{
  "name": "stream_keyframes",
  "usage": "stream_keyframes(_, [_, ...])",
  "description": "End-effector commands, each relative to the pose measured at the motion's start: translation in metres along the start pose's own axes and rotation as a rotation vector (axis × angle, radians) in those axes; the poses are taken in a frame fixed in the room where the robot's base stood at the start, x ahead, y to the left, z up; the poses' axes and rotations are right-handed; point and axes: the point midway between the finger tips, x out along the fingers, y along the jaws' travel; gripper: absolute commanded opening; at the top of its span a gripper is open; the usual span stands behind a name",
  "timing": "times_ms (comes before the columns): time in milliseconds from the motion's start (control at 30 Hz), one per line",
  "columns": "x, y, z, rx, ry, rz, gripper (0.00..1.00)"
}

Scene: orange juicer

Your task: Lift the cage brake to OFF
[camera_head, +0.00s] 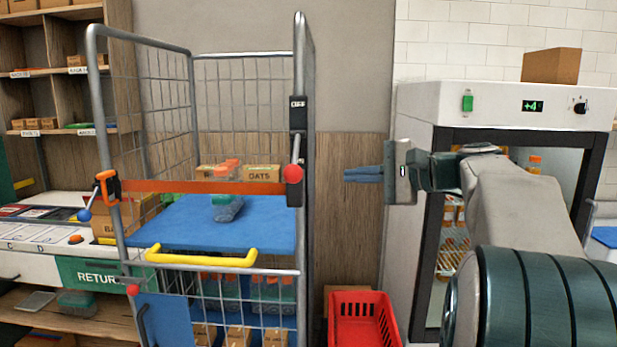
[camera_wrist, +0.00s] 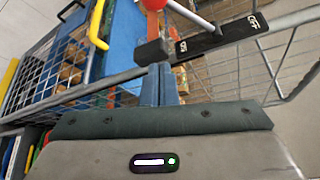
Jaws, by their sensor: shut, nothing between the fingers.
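The cage brake is a short metal lever with a red ball knob (camera_head: 293,174) on a black plate (camera_head: 298,118), fixed to the cage's right front post. The plate's upper end is marked OFF. The lever hangs down, with the knob near the plate's lower part. In the wrist view the knob (camera_wrist: 154,4) is at the top edge, and the plate (camera_wrist: 215,38) runs right to the OFF mark. My gripper (camera_head: 346,174) is shut and empty, to the right of the knob at about its height, with a gap between them. Its blue fingers (camera_wrist: 160,68) point toward the post.
The wire cage (camera_head: 192,110) has an orange strap (camera_head: 190,187), a blue shelf (camera_head: 175,230) and a yellow handle (camera_head: 200,258). A red basket (camera_head: 362,318) stands below my gripper. A white fridge (camera_head: 440,105) is at the right.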

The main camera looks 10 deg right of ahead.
Motion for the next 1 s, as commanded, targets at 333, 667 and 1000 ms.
stream_keyframes(333, [0.022,0.000,0.001,0.000,-0.004,0.003,0.00])
stream_keyframes(667, [0.092,0.000,0.001,0.000,-0.003,0.005,0.00])
stream_keyframes(1000, [0.089,0.000,0.033,-0.002,0.001,0.002,0.00])
